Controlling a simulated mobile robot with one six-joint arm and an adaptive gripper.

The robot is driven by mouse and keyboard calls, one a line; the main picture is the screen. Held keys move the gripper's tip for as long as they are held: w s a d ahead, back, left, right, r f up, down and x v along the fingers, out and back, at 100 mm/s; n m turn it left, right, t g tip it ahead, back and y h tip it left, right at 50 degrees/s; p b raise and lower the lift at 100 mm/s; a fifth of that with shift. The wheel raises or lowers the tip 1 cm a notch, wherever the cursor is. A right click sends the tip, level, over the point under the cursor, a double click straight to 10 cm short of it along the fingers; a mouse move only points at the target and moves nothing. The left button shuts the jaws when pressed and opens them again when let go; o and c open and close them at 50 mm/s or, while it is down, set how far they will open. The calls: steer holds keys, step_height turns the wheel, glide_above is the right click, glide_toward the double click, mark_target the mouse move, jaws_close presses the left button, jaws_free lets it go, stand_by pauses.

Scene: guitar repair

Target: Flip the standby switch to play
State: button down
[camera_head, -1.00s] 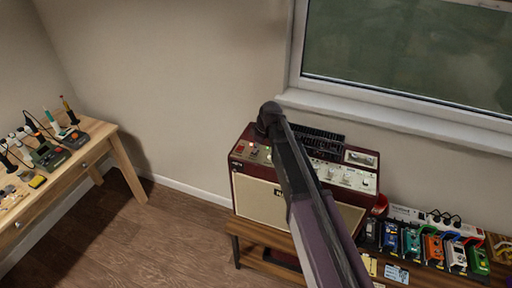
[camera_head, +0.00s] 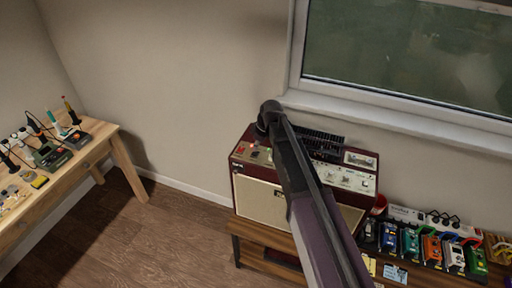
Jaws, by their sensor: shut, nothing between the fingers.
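A dark red guitar amplifier (camera_head: 318,210) with a cream front stands on a wooden stand. Its top control panel (camera_head: 345,178) carries knobs, a meter at the right and small switches and lights at the left end. A red switch (camera_head: 240,149) shows at the far left, with small green and red spots beside it. Which one is the standby switch is too small to tell. My gripper (camera_head: 261,131) is shut and empty, pointing down over the panel's left end, close behind these switches. Its fingertips are hard to make out, and contact cannot be told. My arm hides the panel's middle.
Several coloured pedals (camera_head: 432,248) and a white power strip (camera_head: 425,217) lie right of the amplifier. A window (camera_head: 410,60) with a sill is behind. A wooden workbench (camera_head: 98,133) with tools stands at the left. The floor between is clear.

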mark_target(257, 153)
steer(key=r+p, duration=0.2)
steer(key=r, duration=0.1)
steer(key=shift+w+d+r+p, duration=0.15)
steer(key=shift+w+p, duration=0.1)
steer(key=shift+p, duration=0.15)
steer(key=w+p+v, duration=0.2)
steer(key=p+v, duration=0.6)
steer(key=v, duration=0.1)
steer(key=shift+d, duration=0.25)
stand_by(0.3)
steer(key=s+d+f+m+b, duration=0.2)
steer(key=s+d, duration=0.1)
steer(key=s+d+f+m+h+b, duration=0.1)
steer(key=s+d+f+m+b, duration=0.1)
steer(key=s+d, duration=0.2)
steer(key=s+d+f+m+b, duration=0.1)
steer(key=s+d+f+m, duration=0.1)
steer(key=s+d+f, duration=0.1)
steer(key=shift+s+d+m+h+b, duration=0.15)
steer(key=shift+d+m+h+b, duration=0.2)
steer(key=shift+d, duration=0.2)
steer(key=s+d+f+m+h+b, duration=0.1)
steer(key=s+d+f+m+b, duration=0.4)
steer(key=s+d+m, duration=0.3)
steer(key=s+d, duration=0.2)
steer(key=s, duration=0.2)
steer(key=shift+f+g+h, duration=0.25)
steer(key=shift+g+h, duration=0.1)
steer(key=shift+g, duration=0.05)
steer(key=shift+a, duration=0.1)
